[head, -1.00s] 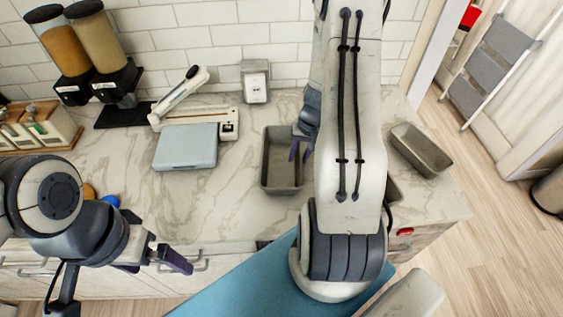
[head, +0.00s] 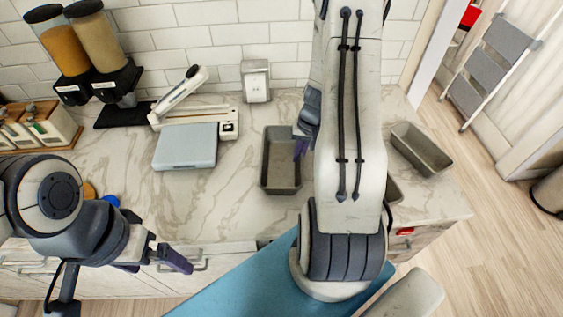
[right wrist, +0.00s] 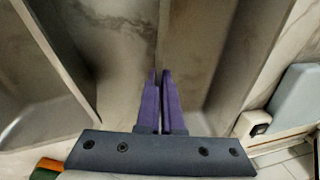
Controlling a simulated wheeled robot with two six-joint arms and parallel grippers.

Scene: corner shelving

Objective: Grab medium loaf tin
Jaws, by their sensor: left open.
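A dark grey loaf tin (head: 267,165) stands upright on the counter in the middle of the head view. My right gripper (head: 302,147) is at its right wall, partly hidden by my right arm. In the right wrist view the purple fingers (right wrist: 160,76) are close together, with the wall of this tin (right wrist: 205,60) between them. A second loaf tin (head: 420,150) stands further right. A third tin (head: 393,190) is mostly hidden behind my arm. Which tin is medium is hard to tell. My left gripper (head: 150,262) is open and empty at the counter's front edge.
A light blue scale (head: 186,147) and a paper-trimmer-like device (head: 200,118) stand left of the gripped tin. Two dispensers (head: 95,60) and a wooden rack (head: 38,128) are at the far left. Bare marble counter (head: 215,205) lies front left of the tin.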

